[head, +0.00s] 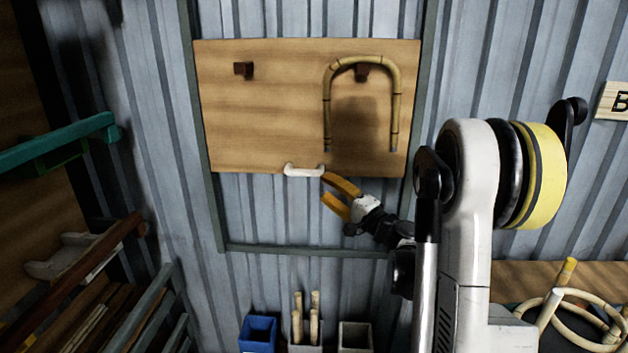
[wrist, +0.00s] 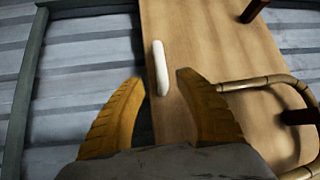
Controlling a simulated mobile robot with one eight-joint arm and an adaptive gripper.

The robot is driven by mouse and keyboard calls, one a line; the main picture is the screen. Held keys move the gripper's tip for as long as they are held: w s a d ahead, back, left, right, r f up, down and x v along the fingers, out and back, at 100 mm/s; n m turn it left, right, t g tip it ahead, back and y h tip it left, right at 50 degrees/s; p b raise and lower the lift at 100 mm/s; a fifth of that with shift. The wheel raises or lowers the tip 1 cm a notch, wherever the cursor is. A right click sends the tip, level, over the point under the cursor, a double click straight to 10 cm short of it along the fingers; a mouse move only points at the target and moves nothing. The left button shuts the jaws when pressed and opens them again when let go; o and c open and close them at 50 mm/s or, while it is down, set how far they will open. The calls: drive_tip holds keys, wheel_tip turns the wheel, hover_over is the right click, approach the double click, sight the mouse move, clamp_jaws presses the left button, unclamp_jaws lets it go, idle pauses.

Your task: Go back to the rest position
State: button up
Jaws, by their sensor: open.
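My gripper (head: 341,196) has orange fingers that are spread apart with nothing between them. It is just below the lower edge of a wooden board (head: 265,125) on the wall, close to a white handle (head: 303,170). In the wrist view my open fingers (wrist: 158,95) point toward the same white handle (wrist: 160,68). A bent rattan piece (head: 326,105) in an upside-down U hangs over the right dark peg of the board. Part of it also shows at the right of the wrist view (wrist: 265,82).
The left dark peg (head: 243,69) is bare. Below stand a blue bin (head: 258,335), a holder with several sticks (head: 305,320) and a grey bin (head: 355,337). Rattan rings (head: 575,305) lie on a bench at the lower right. Racks with wooden pieces (head: 90,290) fill the left.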

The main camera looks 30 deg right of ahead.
drive_tip(key=shift+v, duration=1.2)
drive_tip(key=shift+a, duration=0.1)
drive_tip(key=s+a+f+n+g+y, duration=0.1)
drive_tip(key=s+a+n+g, duration=0.3)
drive_tip(key=a, duration=0.7)
drive_tip(key=s+a+n+g+y, duration=0.1)
drive_tip(key=s+a+n+g, duration=0.25)
drive_tip(key=a, duration=0.65)
drive_tip(key=s+a+f+n+g+h, duration=0.1)
drive_tip(key=s+f+n+g+h, duration=0.1)
drive_tip(key=s, duration=0.7)
drive_tip(key=s+a+f+n+g+h, duration=0.2)
drive_tip(key=s+f+n+h, duration=0.1)
drive_tip(key=s, duration=0.7)
drive_tip(key=shift+s+f+n+g+h, duration=0.35)
drive_tip(key=shift+n+h, duration=0.05)
drive_tip(key=shift+n, duration=0.45)
